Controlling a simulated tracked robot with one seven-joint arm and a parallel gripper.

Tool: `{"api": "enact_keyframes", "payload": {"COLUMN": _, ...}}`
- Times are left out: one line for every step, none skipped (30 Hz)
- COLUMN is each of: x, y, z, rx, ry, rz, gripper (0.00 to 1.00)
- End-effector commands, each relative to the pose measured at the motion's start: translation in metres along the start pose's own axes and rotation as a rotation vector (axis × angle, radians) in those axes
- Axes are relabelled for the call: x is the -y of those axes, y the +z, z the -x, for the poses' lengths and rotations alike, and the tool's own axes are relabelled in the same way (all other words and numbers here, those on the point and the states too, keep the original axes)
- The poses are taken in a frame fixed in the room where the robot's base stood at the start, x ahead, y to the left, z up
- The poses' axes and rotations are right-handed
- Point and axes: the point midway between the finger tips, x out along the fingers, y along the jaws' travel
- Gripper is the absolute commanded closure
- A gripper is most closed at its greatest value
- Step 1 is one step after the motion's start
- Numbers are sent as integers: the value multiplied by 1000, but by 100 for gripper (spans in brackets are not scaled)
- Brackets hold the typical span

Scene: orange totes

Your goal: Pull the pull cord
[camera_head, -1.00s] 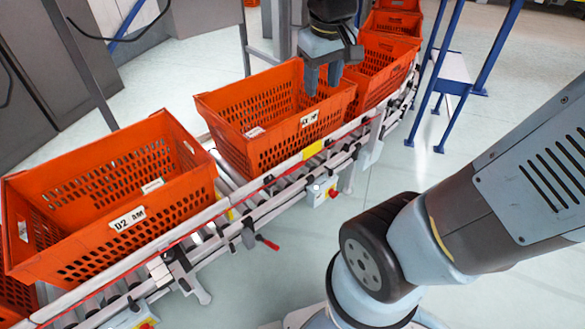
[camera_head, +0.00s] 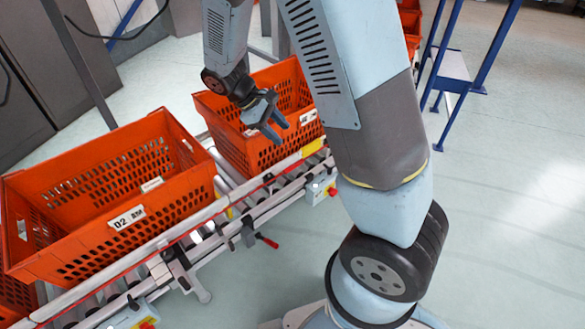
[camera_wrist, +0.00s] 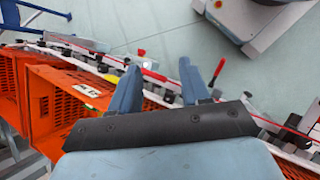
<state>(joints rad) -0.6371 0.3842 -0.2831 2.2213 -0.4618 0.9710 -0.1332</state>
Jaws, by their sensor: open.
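The pull cord (camera_head: 268,178) is a thin red line along the near side of the roller conveyor. In the wrist view the red cord (camera_wrist: 268,122) crosses the picture from upper left to lower right, passing behind my fingers. My gripper (camera_head: 281,127) is open and empty, in front of the middle orange tote and above the conveyor's near rail. In the wrist view my two gripper fingers (camera_wrist: 155,73) stand apart, pointing down towards the cord and rail. Whether either finger touches the cord cannot be told.
An orange tote (camera_head: 70,225) marked D2 stands left on the conveyor, and another orange tote (camera_head: 220,125) stands behind my gripper. A red handle (camera_head: 268,242) sticks out from the conveyor's side. Blue posts (camera_head: 490,50) stand at the upper right. Floor at right is clear.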

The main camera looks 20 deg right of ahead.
Motion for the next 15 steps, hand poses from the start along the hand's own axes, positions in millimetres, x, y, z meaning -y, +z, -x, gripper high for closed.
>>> {"api": "enact_keyframes", "payload": {"x": 5, "y": -11, "z": -8, "rx": 34, "ry": 24, "rz": 37, "gripper": 54}}
{"api": "enact_keyframes", "payload": {"x": 6, "y": -17, "z": -12, "rx": 52, "ry": 37, "rz": 56, "gripper": 54}}
{"api": "enact_keyframes", "payload": {"x": 9, "y": -24, "z": -18, "rx": 76, "ry": 56, "rz": 82, "gripper": 54}}
{"api": "enact_keyframes", "payload": {"x": 10, "y": -29, "z": -22, "rx": 94, "ry": 71, "rz": 102, "gripper": 54}}
{"api": "enact_keyframes", "payload": {"x": 13, "y": -35, "z": -27, "rx": 113, "ry": 86, "rz": 122, "gripper": 54}}
{"api": "enact_keyframes", "payload": {"x": 15, "y": -42, "z": -33, "rx": 137, "ry": 106, "rz": 148, "gripper": 54}}
{"api": "enact_keyframes", "payload": {"x": 17, "y": -47, "z": -37, "rx": 155, "ry": 122, "rz": 168, "gripper": 54}}
{"api": "enact_keyframes", "payload": {"x": 19, "y": -52, "z": -41, "rx": 172, "ry": 137, "rz": 186, "gripper": 54}}
{"api": "enact_keyframes", "payload": {"x": 22, "y": -58, "z": -47, "rx": 197, "ry": 159, "rz": 213, "gripper": 54}}
{"api": "enact_keyframes", "payload": {"x": 24, "y": -63, "z": -52, "rx": 215, "ry": 176, "rz": 233, "gripper": 54}}
{"api": "enact_keyframes", "payload": {"x": 26, "y": -68, "z": -56, "rx": 233, "ry": 192, "rz": 253, "gripper": 54}}
{"api": "enact_keyframes", "payload": {"x": 28, "y": -74, "z": -62, "rx": 257, "ry": 215, "rz": 278, "gripper": 54}}
{"api": "enact_keyframes", "payload": {"x": 30, "y": -79, "z": -66, "rx": 275, "ry": 233, "rz": 298, "gripper": 54}}
{"api": "enact_keyframes", "payload": {"x": 32, "y": -84, "z": -71, "rx": 293, "ry": 249, "rz": 316, "gripper": 54}}
{"api": "enact_keyframes", "payload": {"x": 35, "y": -90, "z": -77, "rx": 317, "ry": 274, "rz": 343, "gripper": 54}}
